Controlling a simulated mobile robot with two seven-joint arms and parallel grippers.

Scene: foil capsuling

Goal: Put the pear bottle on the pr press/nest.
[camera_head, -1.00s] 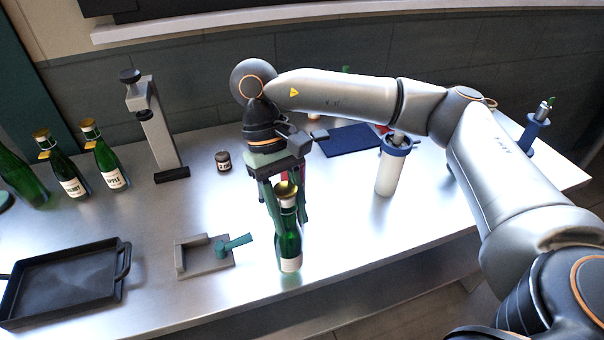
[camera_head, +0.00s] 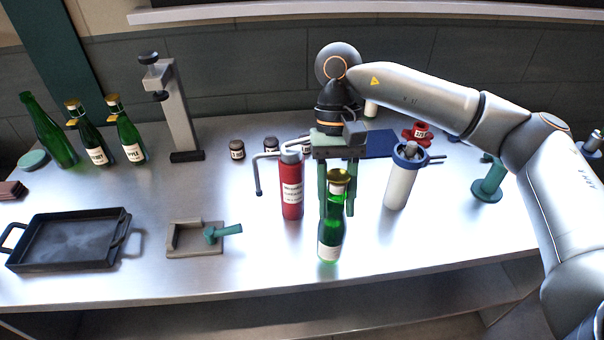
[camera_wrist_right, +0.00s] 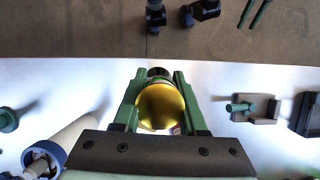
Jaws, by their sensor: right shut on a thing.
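A green bottle with a gold cap and pale label (camera_head: 330,250) is held upright between the green fingers of my right gripper (camera_head: 337,190), near the front of the table. Its label is not readable, and I cannot tell if its base touches the table. In the right wrist view the gold cap (camera_wrist_right: 161,106) sits between the two fingers (camera_wrist_right: 160,100). A grey press stand with a black knob (camera_head: 178,112) is at the back left. A low grey block with a teal handle (camera_head: 192,246) is to the left of the held bottle. My left gripper is out of view.
A red canister (camera_head: 291,192) stands close left of the held bottle. A white cylinder with a blue collar (camera_head: 400,180) is to its right. Several green bottles (camera_head: 128,138) stand at left, behind a black tray (camera_head: 122,222). Table between block and red canister is clear.

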